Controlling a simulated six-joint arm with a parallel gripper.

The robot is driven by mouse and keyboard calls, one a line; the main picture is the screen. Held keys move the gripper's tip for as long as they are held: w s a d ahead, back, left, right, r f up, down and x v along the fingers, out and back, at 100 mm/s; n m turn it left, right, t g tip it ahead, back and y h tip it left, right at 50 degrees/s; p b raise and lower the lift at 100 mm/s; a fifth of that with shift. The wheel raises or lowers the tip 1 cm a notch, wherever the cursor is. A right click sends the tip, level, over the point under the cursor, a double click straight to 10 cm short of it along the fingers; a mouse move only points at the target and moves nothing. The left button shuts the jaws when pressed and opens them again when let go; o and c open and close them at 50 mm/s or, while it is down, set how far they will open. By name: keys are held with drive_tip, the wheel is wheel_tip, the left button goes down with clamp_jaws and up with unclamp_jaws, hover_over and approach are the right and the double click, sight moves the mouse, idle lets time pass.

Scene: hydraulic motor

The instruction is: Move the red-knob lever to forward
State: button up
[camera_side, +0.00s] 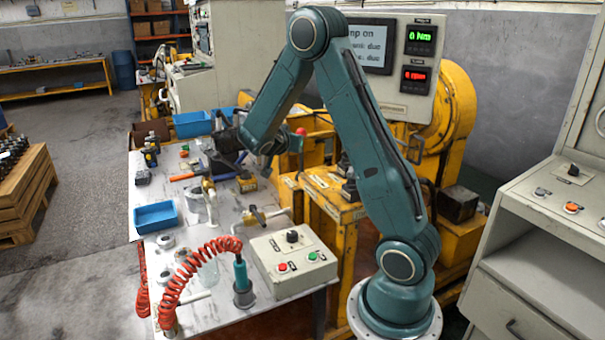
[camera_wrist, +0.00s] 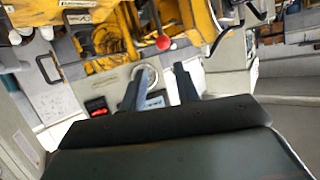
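The red-knob lever shows its round red knob (camera_side: 301,131) in the side view, on the yellow machine just right of my wrist. In the wrist view the red knob (camera_wrist: 163,42) is beyond my fingertips, above the gap between them in the picture. Its shaft runs off toward the yellow machine and is hard to make out. My gripper (camera_wrist: 158,78) has its two dark fingers apart with nothing held between them.
The yellow machine (camera_side: 338,220) stands close to my arm. The bench (camera_side: 185,255) holds a blue bin (camera_side: 156,217), several tools, a red coiled hose (camera_side: 190,262) and a control box (camera_side: 292,260). A display panel (camera_side: 400,62) rises behind my arm.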

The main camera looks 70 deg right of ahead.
drive_tip(key=d+f+n+t+h, duration=0.1)
drive_tip(key=d+f+h, duration=0.3)
drive_tip(key=d+f, duration=0.4)
wheel_tip(320, 180, down, 2)
drive_tip(key=shift+w+d+t, duration=0.15)
drive_tip(key=shift+d+t, duration=0.15)
drive_tip(key=shift+t, duration=0.1)
drive_tip(key=shift+d, duration=0.15)
drive_tip(key=w+d, duration=0.2)
drive_tip(key=d, duration=1.1)
drive_tip(key=shift+w, duration=0.35)
drive_tip(key=shift+d, duration=0.1)
clamp_jaws()
